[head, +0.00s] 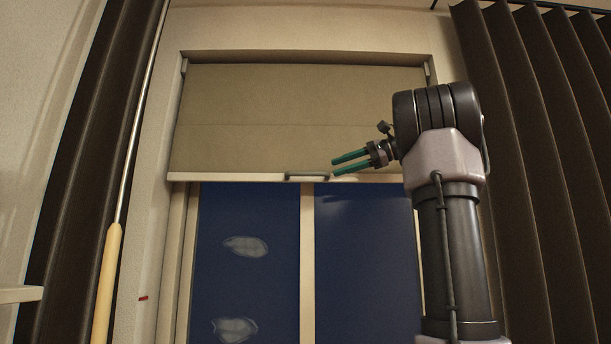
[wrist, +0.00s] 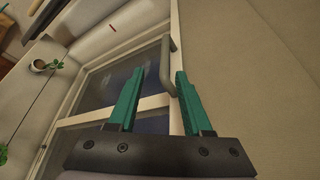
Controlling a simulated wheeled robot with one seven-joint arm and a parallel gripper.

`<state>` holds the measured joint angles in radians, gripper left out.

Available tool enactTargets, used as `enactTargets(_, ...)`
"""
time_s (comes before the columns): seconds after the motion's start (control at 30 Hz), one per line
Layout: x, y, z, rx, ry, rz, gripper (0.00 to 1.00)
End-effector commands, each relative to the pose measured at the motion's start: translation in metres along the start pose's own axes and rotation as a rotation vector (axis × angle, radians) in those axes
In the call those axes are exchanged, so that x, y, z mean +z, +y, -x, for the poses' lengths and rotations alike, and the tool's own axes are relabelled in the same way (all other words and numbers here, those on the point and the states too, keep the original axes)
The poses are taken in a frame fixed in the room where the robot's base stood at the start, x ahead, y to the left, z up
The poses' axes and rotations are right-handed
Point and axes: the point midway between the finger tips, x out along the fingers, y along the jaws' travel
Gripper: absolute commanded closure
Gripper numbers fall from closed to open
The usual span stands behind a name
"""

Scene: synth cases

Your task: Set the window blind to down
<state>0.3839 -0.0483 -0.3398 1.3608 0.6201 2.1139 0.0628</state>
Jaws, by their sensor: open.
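The tan window blind (head: 270,110) hangs over the upper part of the window, with a pale bottom bar (head: 230,178) across it; dark blue panes (head: 250,240) show below. A small grey handle (head: 307,177) sits at the middle of the bar. My gripper (head: 334,167), with green fingers, is open and empty just right of the handle in the head view. In the wrist view the handle (wrist: 168,70) shows ahead, beyond and between the two fingers (wrist: 157,82); I see no contact. The blind's fabric (wrist: 250,60) fills the right of that view.
Dark curtains (head: 545,150) hang on the right and on the left (head: 85,130). A thin rod with a wooden grip (head: 108,280) stands at the left of the window.

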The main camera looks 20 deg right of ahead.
Motion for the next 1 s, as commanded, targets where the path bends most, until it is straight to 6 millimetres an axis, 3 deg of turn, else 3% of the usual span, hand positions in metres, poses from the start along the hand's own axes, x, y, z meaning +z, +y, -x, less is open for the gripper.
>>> enactTargets(0.17,0.002,-0.008,-0.004,-0.013,-0.02,-0.006,0.5)
enactTargets(0.7,0.004,-0.008,-0.094,-0.01,-0.018,-0.005,0.5)
enactTargets(1.0,0.003,-0.009,-0.104,-0.012,-0.016,-0.006,0.5)
